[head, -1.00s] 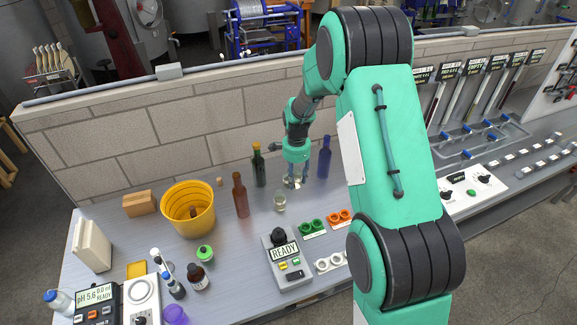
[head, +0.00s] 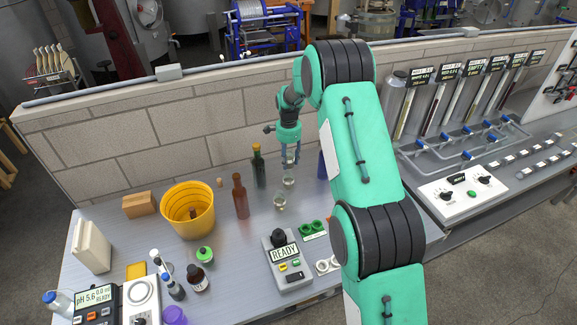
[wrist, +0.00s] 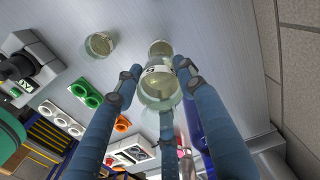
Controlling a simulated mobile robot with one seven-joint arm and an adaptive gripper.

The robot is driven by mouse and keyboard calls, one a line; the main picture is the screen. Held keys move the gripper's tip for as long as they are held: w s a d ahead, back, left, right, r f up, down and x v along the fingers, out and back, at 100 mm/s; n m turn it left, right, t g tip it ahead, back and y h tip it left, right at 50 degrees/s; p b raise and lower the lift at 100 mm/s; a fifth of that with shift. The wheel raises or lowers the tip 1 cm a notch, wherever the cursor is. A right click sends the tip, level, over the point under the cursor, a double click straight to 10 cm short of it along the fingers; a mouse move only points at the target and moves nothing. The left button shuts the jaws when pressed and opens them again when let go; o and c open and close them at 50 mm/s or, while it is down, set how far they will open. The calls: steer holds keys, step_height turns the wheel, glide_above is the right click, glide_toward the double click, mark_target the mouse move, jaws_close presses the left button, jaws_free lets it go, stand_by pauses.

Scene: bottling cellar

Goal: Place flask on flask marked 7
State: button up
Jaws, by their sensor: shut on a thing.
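My gripper (head: 290,162) is above the bench behind the small flasks. In the wrist view its blue fingers (wrist: 155,82) are closed around a clear flask (wrist: 160,92) with a pale band and a small dark mark I cannot read. Beyond it, partly hidden, shows a second glass shape (wrist: 160,48); in the head view a small clear flask (head: 289,182) is just below the fingertips. Whether it touches the held flask I cannot tell. Another clear flask with pale liquid (head: 280,203) stands apart, nearer the front; it also shows in the wrist view (wrist: 99,45). No 7 is legible.
A brown bottle (head: 240,197), a dark green bottle (head: 258,167) and a blue bottle (head: 321,166) stand close by. A yellow bucket (head: 188,208) is to the left. A READY device (head: 287,262) and green rings (head: 313,229) are in front.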

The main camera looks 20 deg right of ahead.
mark_target(288, 165)
steer(key=shift+w+f, duration=0.1)
stand_by(0.3)
steer(key=shift+f, duration=1.65)
steer(key=shift+f, duration=0.25)
steer(key=o, duration=1.2)
steer(key=shift+o, duration=0.2)
steer(key=shift+r, duration=0.1)
step_height(288, 165, up, 12)
steer(key=shift+r, duration=0.15)
